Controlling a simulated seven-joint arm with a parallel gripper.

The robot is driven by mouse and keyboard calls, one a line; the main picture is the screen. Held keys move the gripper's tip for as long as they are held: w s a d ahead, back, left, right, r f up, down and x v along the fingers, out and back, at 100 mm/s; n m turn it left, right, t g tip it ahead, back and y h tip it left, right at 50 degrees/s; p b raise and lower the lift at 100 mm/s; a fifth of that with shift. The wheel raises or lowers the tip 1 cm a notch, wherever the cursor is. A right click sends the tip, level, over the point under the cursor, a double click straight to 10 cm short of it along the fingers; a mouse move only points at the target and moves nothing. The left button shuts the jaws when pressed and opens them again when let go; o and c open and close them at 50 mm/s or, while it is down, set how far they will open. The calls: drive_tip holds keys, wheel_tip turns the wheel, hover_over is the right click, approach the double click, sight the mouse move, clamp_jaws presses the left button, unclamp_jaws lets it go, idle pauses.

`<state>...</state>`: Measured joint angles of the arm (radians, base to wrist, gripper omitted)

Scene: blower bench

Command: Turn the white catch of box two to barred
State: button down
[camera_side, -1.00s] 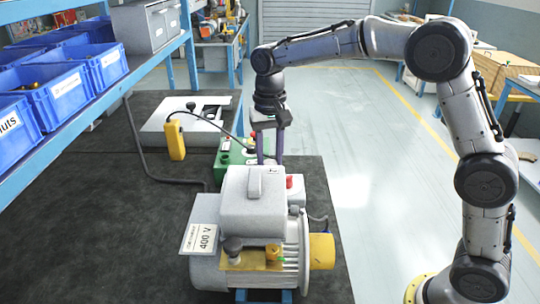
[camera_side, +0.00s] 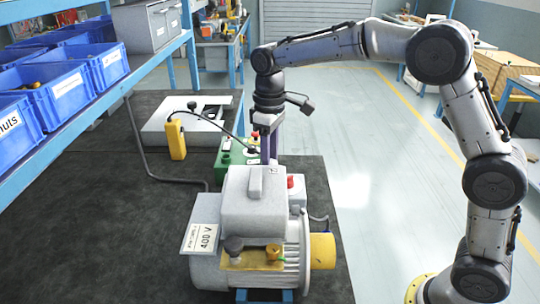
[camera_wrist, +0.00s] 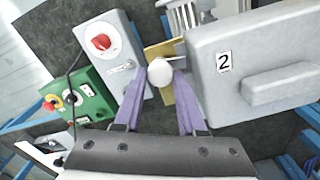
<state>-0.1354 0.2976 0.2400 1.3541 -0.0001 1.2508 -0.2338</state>
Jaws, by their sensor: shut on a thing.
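Box two is the grey box (camera_side: 253,200) with a raised handle on its lid, on top of the motor. Its "2" label shows in the wrist view, where the box (camera_wrist: 225,95) fills the right side. The white catch (camera_wrist: 168,74) has a round white head over a brass-coloured plate (camera_wrist: 187,106) beside the box. My gripper (camera_wrist: 170,84) has its purple fingers closed on either side of the catch. In the side view, my gripper (camera_side: 268,158) points down behind the box, which hides the catch and fingertips. I cannot read any barred marking.
A grey box with a red knob (camera_wrist: 102,42) stands close left of my fingers in the wrist view. Beyond it is a green control box (camera_wrist: 78,97) with buttons. A yellow pendant (camera_side: 176,140) on a cable and blue shelf bins (camera_side: 60,95) are left.

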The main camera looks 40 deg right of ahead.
drive_tip(key=shift+r+n, duration=0.1)
drive_tip(key=shift+n, duration=0.7)
drive_tip(key=shift+c, duration=2.4)
unclamp_jaws()
